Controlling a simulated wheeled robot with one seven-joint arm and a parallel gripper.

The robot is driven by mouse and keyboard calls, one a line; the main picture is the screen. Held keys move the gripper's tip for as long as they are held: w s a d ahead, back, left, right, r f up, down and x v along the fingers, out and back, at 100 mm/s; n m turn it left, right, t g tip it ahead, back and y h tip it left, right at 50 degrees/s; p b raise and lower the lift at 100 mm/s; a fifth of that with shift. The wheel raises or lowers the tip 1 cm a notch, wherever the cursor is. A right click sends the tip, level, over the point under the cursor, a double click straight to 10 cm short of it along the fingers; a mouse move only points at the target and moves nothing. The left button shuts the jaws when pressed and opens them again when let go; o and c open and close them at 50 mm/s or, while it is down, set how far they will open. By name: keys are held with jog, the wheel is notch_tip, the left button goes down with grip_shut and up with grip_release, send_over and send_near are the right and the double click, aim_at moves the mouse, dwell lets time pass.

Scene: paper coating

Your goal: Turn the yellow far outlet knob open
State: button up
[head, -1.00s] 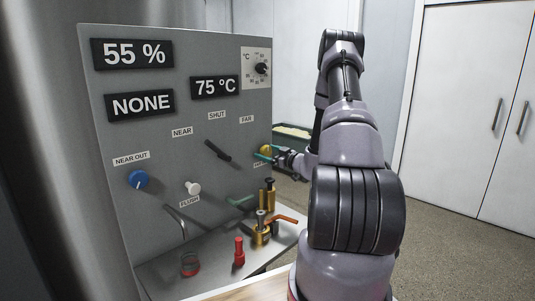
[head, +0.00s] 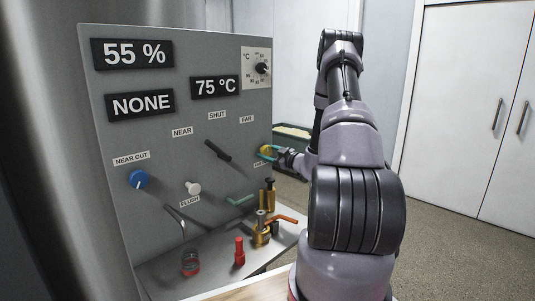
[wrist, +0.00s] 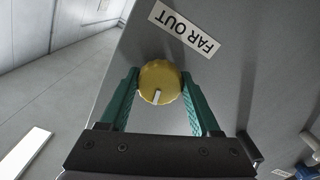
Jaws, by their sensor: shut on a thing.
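The yellow far outlet knob (wrist: 160,82) sits on the grey panel beside the "FAR OUT" label (wrist: 184,28) in the wrist view. Its white pointer mark points toward the bottom of that view, at my gripper's body. My gripper (wrist: 160,90) has its green fingers on both sides of the knob and is shut on it. In the head view the knob (head: 265,150) shows at the panel's right edge, with my gripper (head: 270,153) around it, partly hiding it.
The panel (head: 110,200) also carries a blue near-outlet knob (head: 138,179), a white flush knob (head: 193,188) and a black selector lever (head: 217,151). Below are a brass valve (head: 261,236) with an orange handle and a red bottle-like piece (head: 239,251). Open floor lies right of the panel.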

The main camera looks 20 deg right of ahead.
jog(key=n, duration=1.3)
jog(key=shift+n, duration=0.4)
jog(key=n, duration=1.3)
jog(key=shift+n, duration=0.3)
jog(key=o, duration=1.4)
jog(key=v, duration=1)
jog(key=shift+s+d+r, duration=0.1)
jog(key=shift+s, duration=0.3)
